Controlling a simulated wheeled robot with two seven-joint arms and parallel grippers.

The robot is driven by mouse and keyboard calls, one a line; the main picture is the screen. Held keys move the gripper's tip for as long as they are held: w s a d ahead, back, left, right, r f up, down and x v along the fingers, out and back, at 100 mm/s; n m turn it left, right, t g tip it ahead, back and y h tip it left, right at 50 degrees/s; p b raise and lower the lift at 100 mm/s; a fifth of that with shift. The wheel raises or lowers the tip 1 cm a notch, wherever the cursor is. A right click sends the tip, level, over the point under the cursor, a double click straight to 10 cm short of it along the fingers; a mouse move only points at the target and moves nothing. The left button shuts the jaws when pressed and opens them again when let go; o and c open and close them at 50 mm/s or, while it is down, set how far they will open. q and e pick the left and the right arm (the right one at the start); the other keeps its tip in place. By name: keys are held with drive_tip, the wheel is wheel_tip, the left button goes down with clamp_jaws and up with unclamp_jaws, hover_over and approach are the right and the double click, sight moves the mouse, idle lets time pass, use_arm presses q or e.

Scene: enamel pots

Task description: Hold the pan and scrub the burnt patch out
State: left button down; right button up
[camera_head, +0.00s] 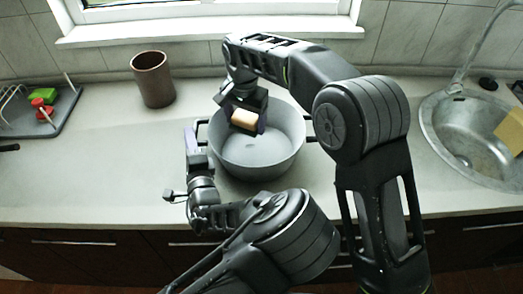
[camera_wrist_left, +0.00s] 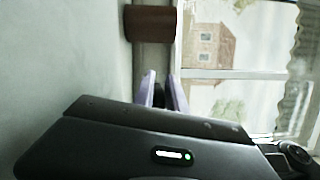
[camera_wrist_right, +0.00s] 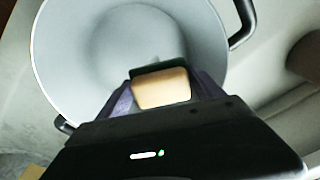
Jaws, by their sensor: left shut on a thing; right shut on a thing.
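A grey pan (camera_head: 258,165) with dark side handles stands on the counter. My left gripper (camera_head: 190,136) is shut on the pan's left handle; in the left wrist view a dark piece of the handle (camera_wrist_left: 158,96) shows between its fingers. My right gripper (camera_head: 245,119) is shut on a tan and dark sponge (camera_head: 244,119) inside the pan. In the right wrist view the sponge (camera_wrist_right: 161,88) is over the pan floor (camera_wrist_right: 90,75); I cannot tell whether it touches. The floor has a vague darker grey area, and no clear burnt patch shows.
A brown cup (camera_head: 153,80) stands behind left. A dark tray (camera_head: 50,115) with red and green items is at far left. A metal sink (camera_head: 445,130) with a yellow cloth or sponge (camera_head: 511,130) is at right. The counter left of the pan is clear.

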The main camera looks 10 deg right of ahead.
hover_over(246, 147)
drive_tip(key=shift+s+d+f, duration=0.1)
drive_tip(key=shift+f, duration=1.25)
drive_tip(key=shift+s+d+f, duration=0.1)
drive_tip(key=shift+f, duration=1.2)
drive_tip(key=shift+f, duration=1.25)
drive_tip(key=shift+f, duration=0.25)
drive_tip(key=shift+d+r, duration=0.1)
drive_tip(key=shift+d, duration=0.65)
drive_tip(key=shift+a, duration=0.1)
drive_tip(key=shift+a, duration=0.75)
